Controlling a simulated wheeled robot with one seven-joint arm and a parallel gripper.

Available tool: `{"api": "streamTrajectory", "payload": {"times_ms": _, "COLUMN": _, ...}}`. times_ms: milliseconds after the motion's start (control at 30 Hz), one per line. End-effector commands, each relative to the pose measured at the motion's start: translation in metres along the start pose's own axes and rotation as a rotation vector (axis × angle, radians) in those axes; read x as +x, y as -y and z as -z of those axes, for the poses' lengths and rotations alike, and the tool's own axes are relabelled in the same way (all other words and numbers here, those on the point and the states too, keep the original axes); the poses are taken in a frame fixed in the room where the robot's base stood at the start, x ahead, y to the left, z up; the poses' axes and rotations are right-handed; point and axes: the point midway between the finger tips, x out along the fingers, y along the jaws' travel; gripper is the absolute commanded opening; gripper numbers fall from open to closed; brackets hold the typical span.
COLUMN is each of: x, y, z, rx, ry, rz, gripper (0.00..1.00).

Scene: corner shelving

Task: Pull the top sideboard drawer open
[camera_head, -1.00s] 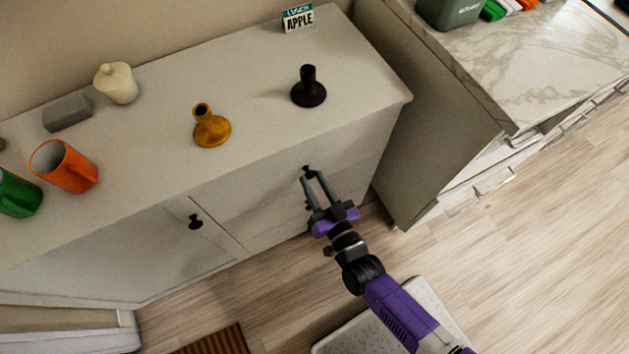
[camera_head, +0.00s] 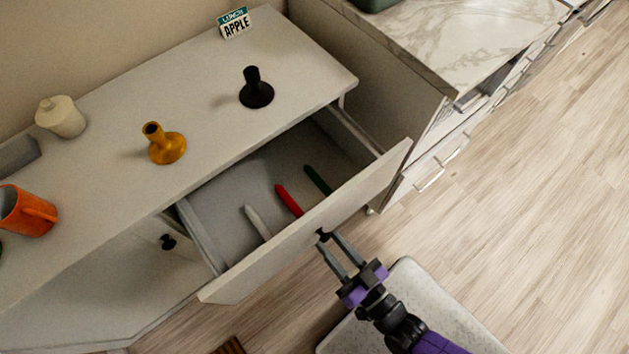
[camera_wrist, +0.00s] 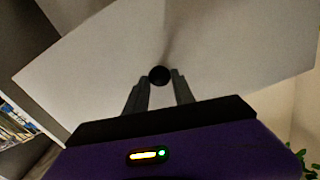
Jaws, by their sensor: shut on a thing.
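The top sideboard drawer (camera_head: 312,227) stands pulled well out from the white sideboard (camera_head: 205,115). A white, a red (camera_head: 288,200) and a dark green slim object lie inside it. My gripper (camera_head: 327,240) is at the outer face of the drawer front, shut on the dark round knob. In the wrist view the knob (camera_wrist: 159,75) sits between the fingertips, against the pale drawer front (camera_wrist: 230,60).
On the sideboard top stand a black candlestick-like piece (camera_head: 256,90), an amber one (camera_head: 163,145), a cream lidded jar (camera_head: 61,117), an orange mug (camera_head: 27,211) and a small sign (camera_head: 234,22). A marble-topped counter (camera_head: 440,40) stands close on the right. Wood floor lies clear at right.

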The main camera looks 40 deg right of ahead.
Motion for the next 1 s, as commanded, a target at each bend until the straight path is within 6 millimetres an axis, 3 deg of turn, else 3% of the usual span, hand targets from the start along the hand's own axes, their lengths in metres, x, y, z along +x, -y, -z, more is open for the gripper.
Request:
{"api": "streamTrajectory", "payload": {"times_ms": 200, "x": -0.040, "y": 0.000, "z": 0.000, "rx": 0.001, "ry": -0.001, "rz": 0.000, "gripper": 0.00}}
{"api": "streamTrajectory", "payload": {"times_ms": 400, "x": -0.059, "y": 0.000, "z": 0.001, "rx": 0.001, "ry": -0.003, "rz": 0.000, "gripper": 0.00}}
{"api": "streamTrajectory", "payload": {"times_ms": 900, "x": -0.065, "y": 0.000, "z": 0.001, "rx": 0.000, "ry": -0.003, "rz": 0.001, "gripper": 0.00}}
{"api": "streamTrajectory", "payload": {"times_ms": 933, "x": -0.065, "y": 0.000, "z": 0.001, "rx": 0.000, "ry": -0.003, "rz": 0.001, "gripper": 0.34}}
{"api": "streamTrajectory", "payload": {"times_ms": 1000, "x": -0.065, "y": 0.000, "z": 0.001, "rx": 0.000, "ry": -0.003, "rz": 0.000, "gripper": 0.48}}
